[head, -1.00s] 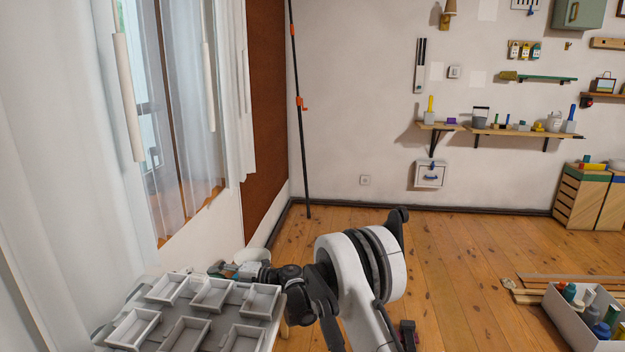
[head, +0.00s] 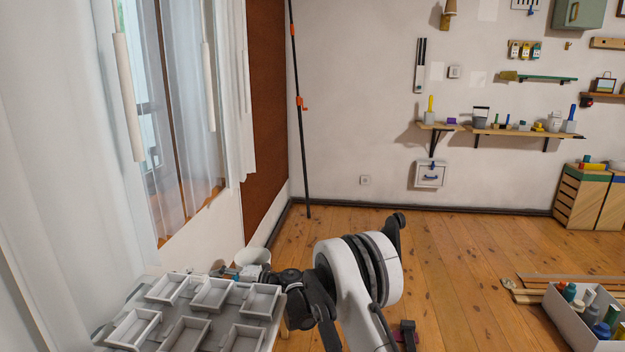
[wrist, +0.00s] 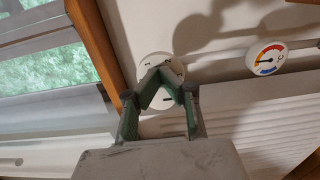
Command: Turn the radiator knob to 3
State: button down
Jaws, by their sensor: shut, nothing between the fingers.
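In the wrist view, a white round knob (wrist: 148,63) with small dark marks sits at the pale wall, left of the middle. It is the likely radiator knob; I cannot read its number. My gripper (wrist: 164,76), with green and grey fingers, is in front of it. The fingertips come together over the knob's face and hide its middle. I cannot tell whether they touch it. The white ribbed radiator (wrist: 245,115) is to the right and below. In the head view, my gripper (head: 222,270) is small and partly hidden, beyond the grey trays.
A round dial with coloured bands (wrist: 268,58) is right of the knob. A wooden window frame (wrist: 98,45) stands close on the left.

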jog(key=shift+w, duration=0.15)
jog(key=shift+w+d, duration=0.1)
jog(key=shift+w, duration=0.2)
jog(key=d, duration=0.4)
jog(key=s+d, duration=0.1)
jog(key=d, duration=0.1)
